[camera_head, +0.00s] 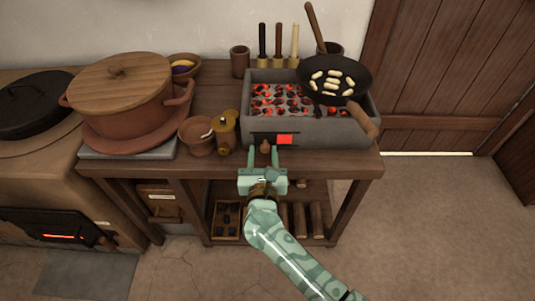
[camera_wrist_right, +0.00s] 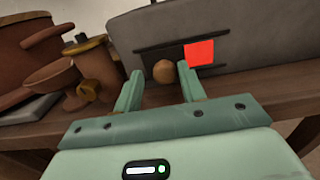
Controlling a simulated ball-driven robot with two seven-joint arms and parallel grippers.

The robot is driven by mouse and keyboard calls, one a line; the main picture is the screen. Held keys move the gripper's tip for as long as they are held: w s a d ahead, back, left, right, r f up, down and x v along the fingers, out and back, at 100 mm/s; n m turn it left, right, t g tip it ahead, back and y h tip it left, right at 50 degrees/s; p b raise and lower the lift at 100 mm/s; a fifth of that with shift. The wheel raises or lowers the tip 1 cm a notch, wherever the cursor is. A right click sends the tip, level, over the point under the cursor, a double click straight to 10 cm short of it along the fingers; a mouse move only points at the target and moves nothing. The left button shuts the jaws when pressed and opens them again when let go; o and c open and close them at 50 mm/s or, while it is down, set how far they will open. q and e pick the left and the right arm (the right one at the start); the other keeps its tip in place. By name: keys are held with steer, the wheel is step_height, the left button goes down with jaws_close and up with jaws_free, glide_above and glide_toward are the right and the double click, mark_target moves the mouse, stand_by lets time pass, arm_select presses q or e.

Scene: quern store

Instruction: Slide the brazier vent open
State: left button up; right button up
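The grey brazier (camera_head: 335,129) stands at the right of the wooden table, holding glowing coals. In its front wall is a dark vent slot (camera_wrist_right: 160,48) with a red glowing opening (camera_head: 285,139) at its right end. The round wooden vent knob (camera_head: 265,147) sits just left of the red opening; it also shows in the right wrist view (camera_wrist_right: 163,71). My right gripper (camera_head: 264,155) is open, with one finger on each side of the knob and a gap to each finger. The knob looks level with or slightly beyond the fingertips. My left gripper is not in view.
A black pan (camera_head: 336,85) with pale pieces rests over the brazier's right part, its wooden handle (camera_head: 364,119) jutting forward. A big lidded clay pot (camera_head: 120,109) is further left.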

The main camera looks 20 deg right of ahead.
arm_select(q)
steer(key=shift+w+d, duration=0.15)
arm_select(e)
steer(key=shift+o, duration=0.2)
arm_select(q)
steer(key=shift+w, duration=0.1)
arm_select(e)
steer(key=shift+s+a, duration=0.1)
steer(key=shift+s, duration=0.3)
arm_select(q)
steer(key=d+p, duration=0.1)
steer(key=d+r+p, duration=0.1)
steer(key=p, duration=0.1)
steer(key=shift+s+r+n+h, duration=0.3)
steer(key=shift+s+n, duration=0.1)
arm_select(e)
steer(key=v, duration=1.1)
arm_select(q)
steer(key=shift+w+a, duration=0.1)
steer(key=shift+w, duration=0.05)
